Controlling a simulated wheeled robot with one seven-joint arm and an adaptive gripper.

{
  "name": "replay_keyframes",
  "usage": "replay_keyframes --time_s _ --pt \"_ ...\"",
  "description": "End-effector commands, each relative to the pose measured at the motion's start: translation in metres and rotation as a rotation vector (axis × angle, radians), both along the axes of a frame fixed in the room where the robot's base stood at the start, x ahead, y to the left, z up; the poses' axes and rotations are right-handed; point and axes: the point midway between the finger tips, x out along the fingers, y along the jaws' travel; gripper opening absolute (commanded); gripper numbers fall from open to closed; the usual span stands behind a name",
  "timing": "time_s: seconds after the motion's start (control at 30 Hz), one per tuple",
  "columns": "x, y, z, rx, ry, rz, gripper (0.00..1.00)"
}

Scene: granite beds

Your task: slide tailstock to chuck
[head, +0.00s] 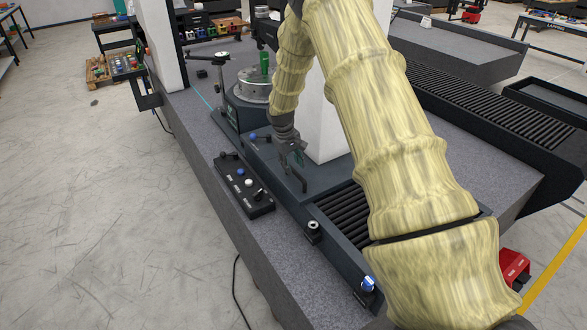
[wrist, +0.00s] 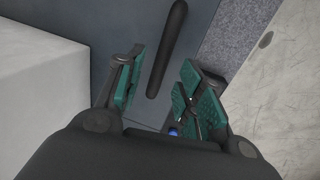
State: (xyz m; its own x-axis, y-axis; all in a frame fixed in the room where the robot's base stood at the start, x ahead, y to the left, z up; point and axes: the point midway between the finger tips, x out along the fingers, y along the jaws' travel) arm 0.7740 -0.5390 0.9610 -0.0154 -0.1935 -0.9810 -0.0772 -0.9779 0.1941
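The tailstock appears to be the white upright block (head: 326,125) on a dark sliding plate (head: 328,178); the block also shows at the left of the wrist view (wrist: 45,95). A dark bar handle (head: 298,183) is on the plate's near side. The chuck appears to be the round grey unit (head: 253,88) farther along the bed, with a green piece standing on it. My gripper (head: 293,158) is just above the handle. In the wrist view its teal fingers (wrist: 162,88) are apart, with the bar (wrist: 170,45) showing between them. I cannot tell whether they touch it.
A black control box (head: 244,186) with knobs sits on the granite bed (head: 215,150) left of the plate. Black ribbed bellows (head: 345,214) cover the way on the near side of the plate. A small knob (head: 314,231) and a blue-topped one (head: 368,284) stand along the rail.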

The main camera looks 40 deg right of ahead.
Motion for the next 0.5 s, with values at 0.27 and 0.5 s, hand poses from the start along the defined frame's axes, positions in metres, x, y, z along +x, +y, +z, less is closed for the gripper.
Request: replay_keyframes --time_s 0.27,0.5 --pt "0.002 0.01 0.052 0.0 -0.003 0.001 0.37" --pt "0.003 0.017 0.082 0.0 -0.001 0.001 0.37"
